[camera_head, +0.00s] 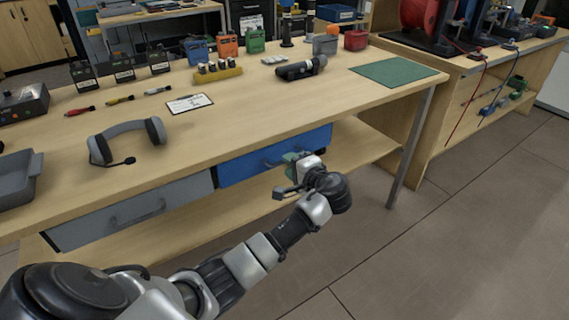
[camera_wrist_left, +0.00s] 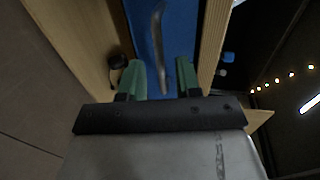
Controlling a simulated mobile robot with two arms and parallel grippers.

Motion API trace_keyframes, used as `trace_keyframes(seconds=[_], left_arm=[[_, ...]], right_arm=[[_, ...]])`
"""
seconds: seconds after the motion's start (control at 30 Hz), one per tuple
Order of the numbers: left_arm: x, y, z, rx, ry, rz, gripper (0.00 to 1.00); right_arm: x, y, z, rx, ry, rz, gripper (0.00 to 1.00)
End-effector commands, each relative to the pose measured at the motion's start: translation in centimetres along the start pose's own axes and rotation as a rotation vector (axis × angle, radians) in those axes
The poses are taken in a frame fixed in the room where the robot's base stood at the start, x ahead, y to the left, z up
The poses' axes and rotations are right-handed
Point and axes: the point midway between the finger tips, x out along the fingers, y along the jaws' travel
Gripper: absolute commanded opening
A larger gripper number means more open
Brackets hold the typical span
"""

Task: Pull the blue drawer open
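The blue drawer (camera_head: 237,171) sits under the front edge of the workbench, to the right of a grey drawer. Its front looks flush with the bench. It has a bar handle (camera_head: 272,159), partly hidden by my left gripper (camera_head: 289,160). In the left wrist view the blue front (camera_wrist_left: 178,30) fills the top middle and the handle (camera_wrist_left: 157,45) runs lengthwise. The green fingers of my left gripper (camera_wrist_left: 161,76) are apart, one on each side of the handle's near end. Contact with the handle cannot be told. My right gripper is in neither view.
The grey drawer (camera_head: 110,216) is shut at the left. A metal leg (camera_head: 409,150) stands right of the gripper. Floor in front is clear.

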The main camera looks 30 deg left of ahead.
Motion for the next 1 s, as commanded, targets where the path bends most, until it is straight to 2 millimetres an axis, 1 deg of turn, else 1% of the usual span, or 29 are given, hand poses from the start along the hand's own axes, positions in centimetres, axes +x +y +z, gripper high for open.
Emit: trace_keyframes(seconds=[0.03,0.1,0.23,0.37,0.6,0.67,0.8,0.83,1.0], left_arm=[[1.0,0.1,0.0,-0.001,-0.002,-0.002,0.33],[2.0,0.1,0.0,-0.001,-0.002,-0.001,0.33],[3.2,0.1,0.0,-0.001,0.0,0.0,0.33],[3.7,0.1,0.0,-0.001,0.0,0.002,0.33],[3.7,0.0,0.0,-0.001,0.001,0.002,0.33],[3.7,0.0,0.0,-0.001,0.001,0.002,0.24],[3.7,0.1,0.0,-0.001,0.001,0.002,0.03],[3.7,0.1,0.0,-0.001,0.001,0.002,0.0],[3.7,0.1,0.0,-0.001,0.001,0.002,0.0]], right_arm=[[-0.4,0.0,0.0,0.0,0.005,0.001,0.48],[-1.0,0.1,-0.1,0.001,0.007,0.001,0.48],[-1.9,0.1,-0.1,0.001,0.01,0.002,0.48],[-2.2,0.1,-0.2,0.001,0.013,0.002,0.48],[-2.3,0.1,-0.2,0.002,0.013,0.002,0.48],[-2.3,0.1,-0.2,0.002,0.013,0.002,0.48],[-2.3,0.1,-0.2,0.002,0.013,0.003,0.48],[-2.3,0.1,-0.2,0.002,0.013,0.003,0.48],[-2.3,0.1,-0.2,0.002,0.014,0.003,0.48]])
